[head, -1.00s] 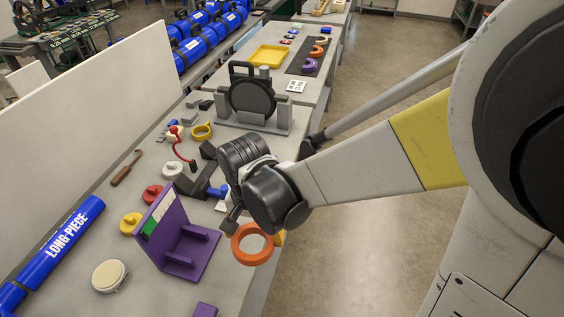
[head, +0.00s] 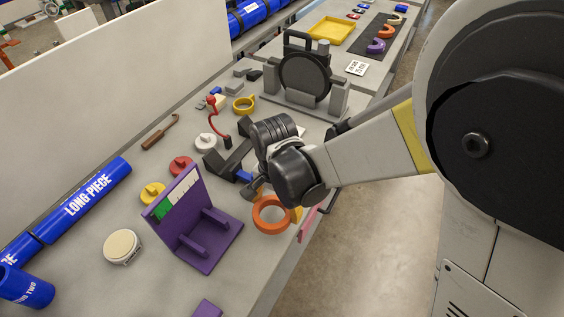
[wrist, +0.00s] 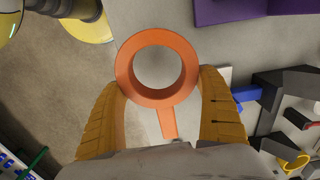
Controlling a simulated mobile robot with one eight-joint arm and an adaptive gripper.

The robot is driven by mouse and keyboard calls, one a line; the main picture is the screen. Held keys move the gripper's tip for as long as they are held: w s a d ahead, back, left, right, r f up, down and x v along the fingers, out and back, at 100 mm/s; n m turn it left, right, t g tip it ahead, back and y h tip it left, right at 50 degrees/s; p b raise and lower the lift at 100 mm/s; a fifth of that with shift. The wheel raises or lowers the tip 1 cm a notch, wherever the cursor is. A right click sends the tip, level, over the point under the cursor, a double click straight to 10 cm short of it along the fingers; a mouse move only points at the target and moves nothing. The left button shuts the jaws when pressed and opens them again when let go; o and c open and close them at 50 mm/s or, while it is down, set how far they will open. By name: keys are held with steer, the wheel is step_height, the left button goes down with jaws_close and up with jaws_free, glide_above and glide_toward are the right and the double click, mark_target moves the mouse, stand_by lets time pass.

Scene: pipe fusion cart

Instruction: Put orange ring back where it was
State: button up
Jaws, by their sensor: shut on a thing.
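My gripper (head: 272,204) is shut on the orange ring (head: 260,224), beside the front bench edge in the head view. In the wrist view the orange ring (wrist: 124,68) sits between the two yellow-brown fingers of my gripper (wrist: 160,82), its short tab pointing back toward the palm. The ring appears to be over the grey bench (head: 220,283), just right of the purple stand (head: 208,232) with its green and white panel. I cannot tell how high it is above the bench.
A yellow disc (head: 152,193), red disc (head: 181,166), white disc (head: 205,143) and cream round piece (head: 122,246) lie left of and behind the stand. A black clamp machine (head: 305,78) stands farther back. A dark mat (head: 371,42) with coloured half rings lies on the far bench.

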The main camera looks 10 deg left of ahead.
mark_target(275, 219)
steer(key=shift+w+a+f, duration=0.1)
steer(key=shift+a+f, duration=0.1)
steer(key=shift+a, duration=0.05)
steer(key=shift+d+f+b, duration=0.1)
steer(key=shift+f+b, duration=0.65)
steer(key=shift+f, duration=1.2)
steer(key=shift+f, duration=0.2)
steer(key=o, duration=1.1)
steer(key=shift+r, duration=0.15)
